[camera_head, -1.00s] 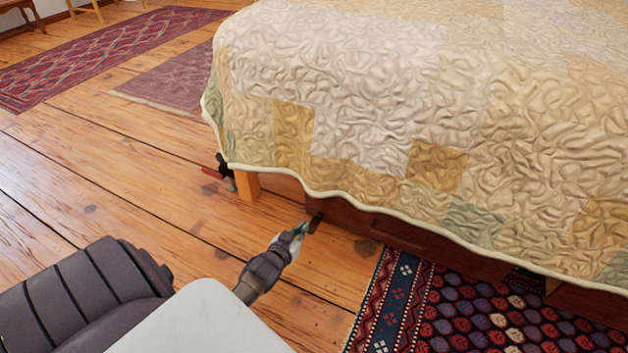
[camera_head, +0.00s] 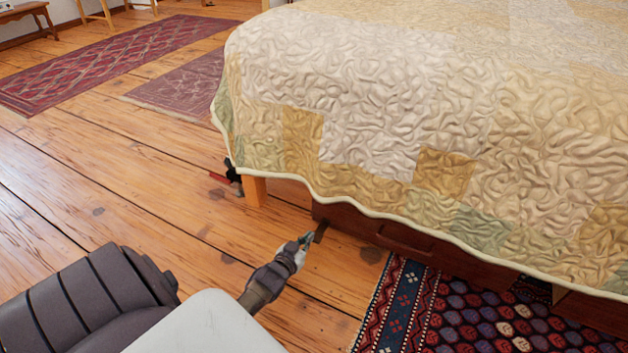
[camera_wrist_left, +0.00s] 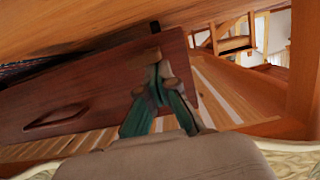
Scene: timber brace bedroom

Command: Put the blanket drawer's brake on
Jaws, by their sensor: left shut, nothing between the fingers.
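The blanket drawer (camera_head: 345,221) is dark red-brown and sits low under the bed, with a recessed handle in its front. The drawer front also shows in the left wrist view (camera_wrist_left: 95,85), with its handle slot at the left. A small dark piece (camera_head: 320,232) stands at the drawer's left end; it may be the brake, but its setting cannot be told. My left gripper (camera_head: 305,240) is shut and empty, its tips close beside that piece; contact cannot be told. In the left wrist view its closed fingers (camera_wrist_left: 158,75) overlap the drawer's right end. My right gripper is out of view.
A quilt (camera_head: 390,110) hangs over the bed's edge above the drawer. A wooden bed leg (camera_head: 256,192) stands left of the drawer, with a red and black object (camera_head: 230,177) behind it. A patterned rug (camera_head: 450,310) lies in front.

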